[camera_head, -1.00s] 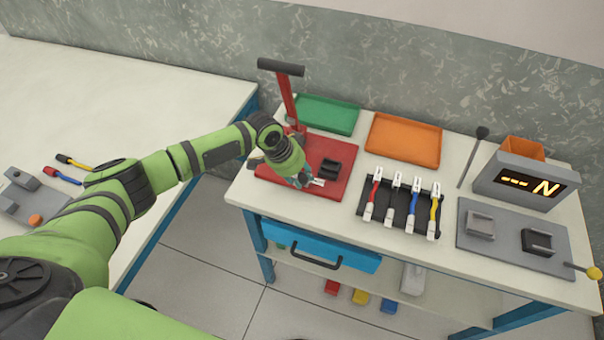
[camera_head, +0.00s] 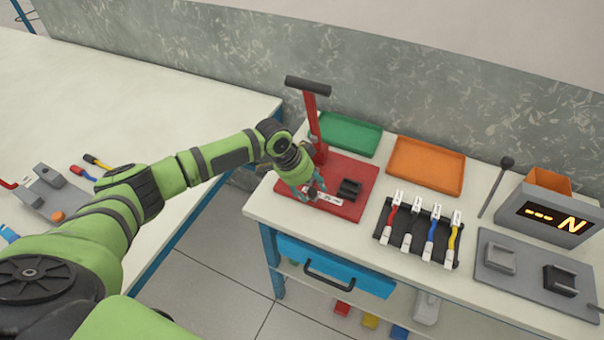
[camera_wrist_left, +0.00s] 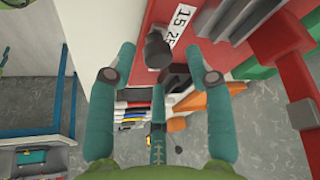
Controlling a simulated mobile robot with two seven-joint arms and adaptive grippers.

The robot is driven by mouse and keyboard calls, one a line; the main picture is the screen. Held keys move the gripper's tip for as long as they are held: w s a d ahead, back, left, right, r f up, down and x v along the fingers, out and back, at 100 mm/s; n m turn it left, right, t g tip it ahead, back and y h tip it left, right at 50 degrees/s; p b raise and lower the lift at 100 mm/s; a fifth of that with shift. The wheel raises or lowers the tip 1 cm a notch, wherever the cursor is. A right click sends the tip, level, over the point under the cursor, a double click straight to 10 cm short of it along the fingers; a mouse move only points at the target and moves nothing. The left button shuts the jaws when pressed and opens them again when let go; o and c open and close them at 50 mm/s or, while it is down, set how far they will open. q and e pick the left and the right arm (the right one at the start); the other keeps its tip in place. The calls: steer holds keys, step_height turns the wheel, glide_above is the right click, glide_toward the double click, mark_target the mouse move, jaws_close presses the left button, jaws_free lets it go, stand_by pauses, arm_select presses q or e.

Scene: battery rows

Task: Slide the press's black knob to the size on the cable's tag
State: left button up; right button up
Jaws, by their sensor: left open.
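The red press (camera_head: 357,207) stands on the bench with a black-topped red lever upright at its back. Its white scale strip (camera_head: 328,199) lies along the front; the left wrist view shows the numbers 15 and 25 on it. The black knob (camera_wrist_left: 157,48) shows beside the strip in the left wrist view. My left gripper (camera_head: 314,190) is over the press's front left; its teal fingers (camera_wrist_left: 160,76) are open, apart on either side of the knob. Contact with the knob cannot be seen. Several cables with white tags (camera_head: 421,228) lie in a black rack; the tag writing is too small to read.
A black block (camera_head: 349,189) sits on the press, right of my gripper. Green (camera_head: 351,134) and orange (camera_head: 427,165) trays stand behind. A display box (camera_head: 548,215) and grey fixture plate (camera_head: 535,275) are at the right. A blue drawer (camera_head: 335,265) is below the bench top.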

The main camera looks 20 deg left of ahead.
arm_select(q)
steer(key=v, duration=1)
steer(key=shift+r, duration=0.3)
steer(key=shift+f, duration=0.1)
